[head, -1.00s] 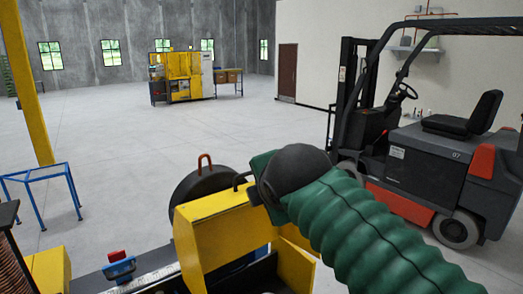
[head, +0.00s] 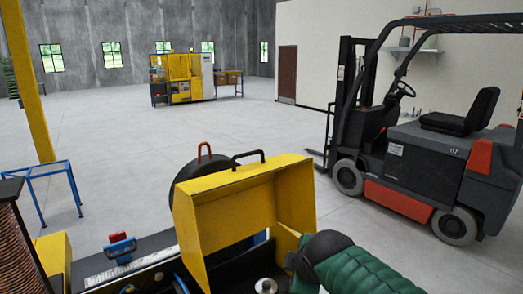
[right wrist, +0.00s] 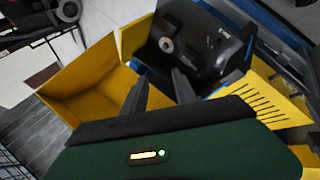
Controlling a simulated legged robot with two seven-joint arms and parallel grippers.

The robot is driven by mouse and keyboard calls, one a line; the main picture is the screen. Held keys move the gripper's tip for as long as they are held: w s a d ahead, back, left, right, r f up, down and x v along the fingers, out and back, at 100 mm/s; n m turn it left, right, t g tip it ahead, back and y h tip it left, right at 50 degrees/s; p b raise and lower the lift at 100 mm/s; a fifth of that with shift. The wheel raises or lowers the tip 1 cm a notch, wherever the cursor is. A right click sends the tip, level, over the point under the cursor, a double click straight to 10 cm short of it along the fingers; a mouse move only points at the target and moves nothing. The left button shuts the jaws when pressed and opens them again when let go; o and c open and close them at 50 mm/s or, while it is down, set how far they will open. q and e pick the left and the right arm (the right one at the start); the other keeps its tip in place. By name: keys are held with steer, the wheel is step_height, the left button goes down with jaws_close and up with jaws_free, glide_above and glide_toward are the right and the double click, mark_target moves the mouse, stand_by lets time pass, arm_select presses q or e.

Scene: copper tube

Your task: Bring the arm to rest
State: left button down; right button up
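My right arm, in a green sleeve, comes in at the lower right of the head view, its dark gripper (head: 291,262) beside the lower right of the yellow cover (head: 240,215). The cover is tilted up and open, with a black handle on its top edge. In the right wrist view the two dark fingers of my right gripper (right wrist: 160,82) are apart with nothing between them. The open cover (right wrist: 90,85) is left of them, and the machine's dark interior (right wrist: 195,45) is beyond. My left gripper does not show.
A copper coil (head: 20,250) stands at the left edge. A blue clamp (head: 121,249) sits on the machine bench. A blue frame stand (head: 45,185) is at the left, a forklift (head: 420,165) at the right. The floor (head: 130,135) beyond is clear.

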steer(key=s+d+f+m+g+b, duration=0.2)
steer(key=s+d+f+m+b, duration=0.15)
steer(key=f, duration=0.75)
steer(key=s+d+f+m+g+b, duration=0.15)
steer(key=s+d+f+m, duration=0.3)
steer(key=f, duration=0.65)
steer(key=s+d+f+m+g+b, duration=0.2)
steer(key=s+f+m, duration=0.5)
steer(key=s+f, duration=0.5)
steer(key=shift+d+h+b, duration=0.3)
steer(key=shift+d+b, duration=0.3)
steer(key=shift+d, duration=0.15)
steer(key=shift+w+f, duration=0.1)
steer(key=shift+w, duration=0.05)
